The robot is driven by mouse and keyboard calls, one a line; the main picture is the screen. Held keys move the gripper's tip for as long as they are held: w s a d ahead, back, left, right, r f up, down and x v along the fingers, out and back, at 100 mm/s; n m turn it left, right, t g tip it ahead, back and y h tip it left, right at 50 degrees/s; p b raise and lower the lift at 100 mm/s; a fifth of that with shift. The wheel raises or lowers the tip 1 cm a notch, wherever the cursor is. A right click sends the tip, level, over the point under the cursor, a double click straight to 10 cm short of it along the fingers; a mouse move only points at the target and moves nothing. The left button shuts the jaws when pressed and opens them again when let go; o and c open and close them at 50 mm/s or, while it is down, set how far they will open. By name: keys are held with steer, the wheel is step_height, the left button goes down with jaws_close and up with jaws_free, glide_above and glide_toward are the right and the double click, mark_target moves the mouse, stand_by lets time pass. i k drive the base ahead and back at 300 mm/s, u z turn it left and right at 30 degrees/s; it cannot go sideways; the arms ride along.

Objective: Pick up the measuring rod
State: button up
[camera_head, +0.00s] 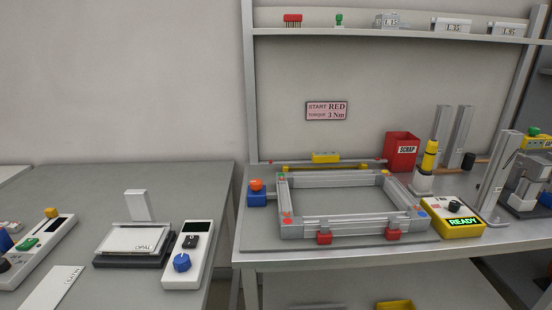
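What looks like the measuring rod (325,157) is a thin grey bar with a yellow block at its middle. It lies along the back of the right-hand workbench, behind a rectangular grey aluminium frame (345,222). The frame lies flat on a dark base plate, with red clamps (324,237) on its front side and coloured marks at its corners. My gripper is not in view.
A red SCRAP bin (402,150), a yellow READY box (453,218) and a yellow-handled tool (429,158) stand right of the frame. A shelf (400,32) runs above. The left table (120,190) holds an OPAL panel and control boxes; a gap separates the tables.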

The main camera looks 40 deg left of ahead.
mark_target(325, 158)
steer(key=u, duration=0.6)
steer(key=i, duration=1)
steer(key=u, duration=0.65)
steer(key=i, duration=0.6)
steer(key=u, duration=0.15)
